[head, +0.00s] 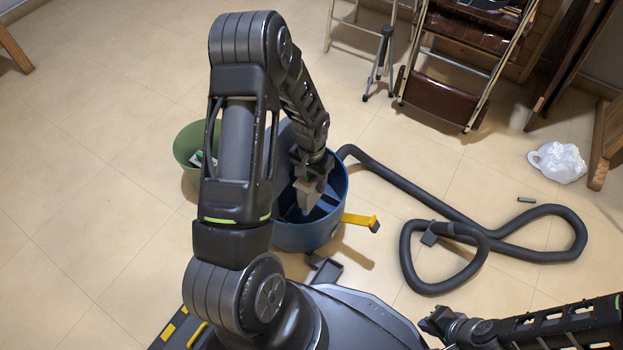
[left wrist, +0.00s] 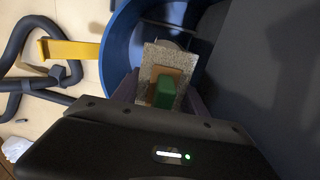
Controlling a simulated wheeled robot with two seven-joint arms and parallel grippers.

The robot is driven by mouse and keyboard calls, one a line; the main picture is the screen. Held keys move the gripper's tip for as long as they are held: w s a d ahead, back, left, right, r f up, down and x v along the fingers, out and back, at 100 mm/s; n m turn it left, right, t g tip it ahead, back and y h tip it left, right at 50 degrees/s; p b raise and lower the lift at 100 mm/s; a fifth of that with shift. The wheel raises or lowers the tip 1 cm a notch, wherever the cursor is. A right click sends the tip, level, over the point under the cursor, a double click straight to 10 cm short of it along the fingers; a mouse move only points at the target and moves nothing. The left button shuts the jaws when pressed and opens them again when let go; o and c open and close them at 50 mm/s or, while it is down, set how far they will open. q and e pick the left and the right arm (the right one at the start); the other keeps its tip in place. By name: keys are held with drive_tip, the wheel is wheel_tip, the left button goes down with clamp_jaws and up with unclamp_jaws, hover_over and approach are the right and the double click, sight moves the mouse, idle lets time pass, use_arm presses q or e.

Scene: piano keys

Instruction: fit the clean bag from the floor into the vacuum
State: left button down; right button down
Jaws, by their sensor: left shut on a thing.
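The blue vacuum drum (head: 333,208) stands open on the floor, and its rim shows in the left wrist view (left wrist: 116,55). My left gripper (head: 311,178) is inside the mouth of the drum and shut on a grey bag (head: 305,196). In the left wrist view the bag (left wrist: 187,96) is speckled grey with a brown collar and a green tab (left wrist: 164,92). I cannot tell whether the bag touches the inside of the drum. My right gripper (head: 437,322) is low at the right, away from the drum; its fingers are too unclear to read.
A green bin (head: 183,150) stands left of the drum, partly behind my arm. A yellow latch (head: 360,221) sticks out right of the drum. A black hose (head: 462,229) loops over the floor. A white plastic bag (head: 557,162) lies at the right. Floor at left is clear.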

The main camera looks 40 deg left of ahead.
use_arm(q)
drive_tip(key=shift+f+b, duration=1.15)
drive_tip(key=shift+f, duration=0.45)
drive_tip(key=c, duration=0.5)
unclamp_jaws()
drive_tip(key=shift+a, duration=0.1)
drive_tip(key=c, duration=0.3)
drive_tip(key=shift+o, duration=1.4)
drive_tip(key=shift+a, duration=0.1)
drive_tip(key=shift+r, duration=0.1)
